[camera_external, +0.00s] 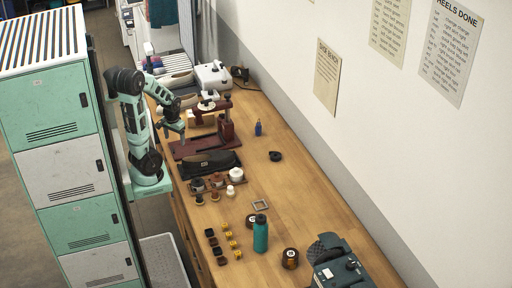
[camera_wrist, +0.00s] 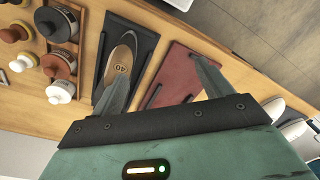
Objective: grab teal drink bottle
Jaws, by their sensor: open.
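The teal drink bottle (camera_external: 260,236) stands upright on the wooden workbench (camera_external: 310,220), toward the near end. It is not in the wrist view. My gripper (camera_external: 181,138) is far from it, up the bench near the dark red board (camera_external: 186,150). In the wrist view my gripper (camera_wrist: 163,80) has its two fingers spread, with nothing held between them. Below them are a dark tray with a brown shoe form (camera_wrist: 121,58) and the dark red board (camera_wrist: 182,66).
A grey-blue machine (camera_external: 342,268) stands at the near right. Pots and brushes (camera_external: 215,183) lie between gripper and bottle. A blue bottle (camera_external: 258,128) stands farther back.

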